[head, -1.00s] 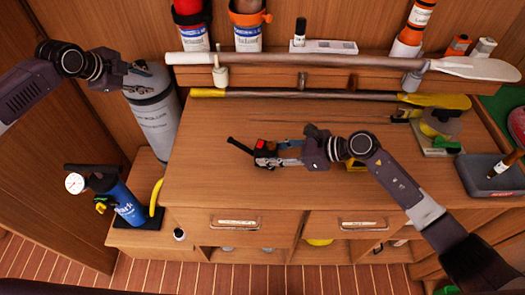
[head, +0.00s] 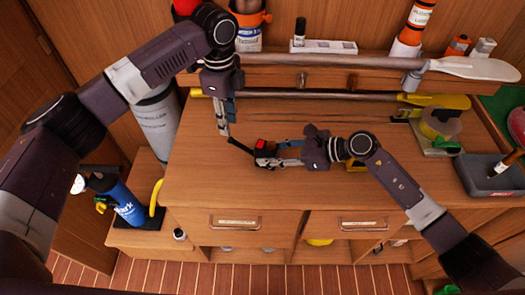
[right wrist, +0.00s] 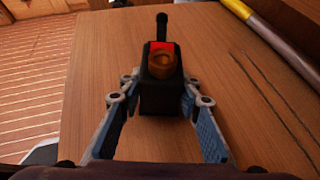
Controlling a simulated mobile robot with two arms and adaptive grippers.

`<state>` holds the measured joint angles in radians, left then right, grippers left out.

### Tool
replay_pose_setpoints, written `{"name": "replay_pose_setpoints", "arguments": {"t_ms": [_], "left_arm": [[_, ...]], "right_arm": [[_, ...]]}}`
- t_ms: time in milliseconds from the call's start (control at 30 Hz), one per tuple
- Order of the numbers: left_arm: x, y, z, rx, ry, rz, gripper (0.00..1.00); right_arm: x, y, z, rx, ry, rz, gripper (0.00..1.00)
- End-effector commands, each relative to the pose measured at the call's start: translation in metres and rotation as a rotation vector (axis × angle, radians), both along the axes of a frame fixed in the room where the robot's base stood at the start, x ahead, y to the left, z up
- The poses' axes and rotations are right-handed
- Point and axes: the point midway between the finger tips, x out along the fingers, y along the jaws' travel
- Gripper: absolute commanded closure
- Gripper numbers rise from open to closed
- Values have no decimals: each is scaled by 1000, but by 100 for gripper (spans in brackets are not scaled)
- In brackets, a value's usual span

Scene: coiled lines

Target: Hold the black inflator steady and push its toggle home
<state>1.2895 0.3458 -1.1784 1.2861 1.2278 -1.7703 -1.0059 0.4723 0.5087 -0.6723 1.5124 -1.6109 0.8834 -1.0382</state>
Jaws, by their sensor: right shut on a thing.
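The black inflator (head: 264,150), with a red patch on top, sits at the middle of the wooden worktop. My right gripper (head: 272,161) is shut on its body from the right. The right wrist view shows a finger on each side of the inflator (right wrist: 160,98), below an orange ring. Its black toggle (head: 240,146) sticks out to the left and shows as a thin rod with a knob (right wrist: 162,24) at its far side. My left gripper (head: 223,131) points down just above and left of the toggle's tip. Contact and finger spacing there are unclear.
A yellow-tipped pole (head: 310,94) and a white-bladed paddle (head: 400,64) lie along the back. A grey tray (head: 490,178) stands at the right edge. A blue pump (head: 128,208) stands lower left. The worktop's front left is clear.

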Motion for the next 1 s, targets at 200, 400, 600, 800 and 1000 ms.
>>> {"name": "replay_pose_setpoints", "arguments": {"t_ms": [200,400,600,800,1000], "left_arm": [[-1,1,-31,0,3,2,74],[-1,1,-59,-1,3,2,74],[0,0,-76,-2,2,0,74],[0,0,-81,-2,0,0,74],[0,0,-81,-2,0,0,74]], "right_arm": [[-1,0,-1,-1,2,1,88],[-1,0,-1,-1,2,1,88],[-1,0,-1,-1,3,2,88],[-1,0,-1,-1,3,2,88],[-1,0,-1,-1,3,2,88]]}}
